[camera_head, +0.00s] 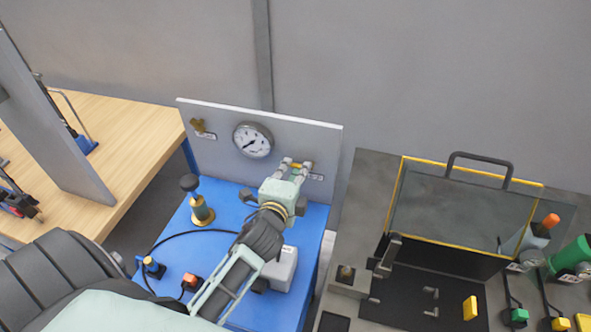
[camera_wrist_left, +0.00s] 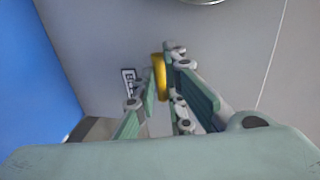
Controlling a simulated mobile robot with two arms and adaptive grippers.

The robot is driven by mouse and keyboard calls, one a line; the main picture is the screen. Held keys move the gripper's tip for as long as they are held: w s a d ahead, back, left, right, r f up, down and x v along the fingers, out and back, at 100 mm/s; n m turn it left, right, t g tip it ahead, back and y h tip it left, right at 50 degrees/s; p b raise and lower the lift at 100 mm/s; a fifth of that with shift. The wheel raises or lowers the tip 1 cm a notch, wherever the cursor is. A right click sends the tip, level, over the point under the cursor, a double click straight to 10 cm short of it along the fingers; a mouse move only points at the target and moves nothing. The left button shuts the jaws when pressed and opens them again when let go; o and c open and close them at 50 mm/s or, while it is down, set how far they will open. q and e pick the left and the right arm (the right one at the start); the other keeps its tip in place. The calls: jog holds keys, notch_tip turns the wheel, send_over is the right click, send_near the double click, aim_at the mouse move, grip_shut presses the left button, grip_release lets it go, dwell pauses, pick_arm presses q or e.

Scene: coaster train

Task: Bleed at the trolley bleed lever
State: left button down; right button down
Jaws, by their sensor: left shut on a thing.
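The trolley is a blue table (camera_head: 222,195) with a grey upright panel (camera_head: 215,159) at its back. A yellow lever sits low on the right of the panel, beside a small label (camera_head: 317,177). My left gripper (camera_head: 296,168) reaches up to it and is shut on the lever, whose yellow part (camera_wrist_left: 160,76) shows between the fingers in the left wrist view. The label (camera_wrist_left: 128,83) there is partly covered by a finger. A round dial gauge (camera_head: 253,140) is on the panel, left of the gripper. My right gripper is not in view.
A brass valve (camera_head: 198,126) is at the panel's left. A brass, black-knobbed piece (camera_head: 201,203), a black cable and a grey box (camera_head: 281,270) are on the blue top. A clear guard with a yellow frame (camera_head: 465,205) stands on the bench at right.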

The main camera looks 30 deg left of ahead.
pick_arm(q)
jog(key=shift+f, duration=0.2)
jog(key=c, duration=1.8)
grip_release()
jog(key=shift+r, duration=0.1)
jog(key=shift+s, duration=0.15)
jog(key=v, duration=1.1)
jog(key=shift+s+d+r, duration=0.15)
jog(key=shift+s+r, duration=0.05)
jog(key=shift+s, duration=0.15)
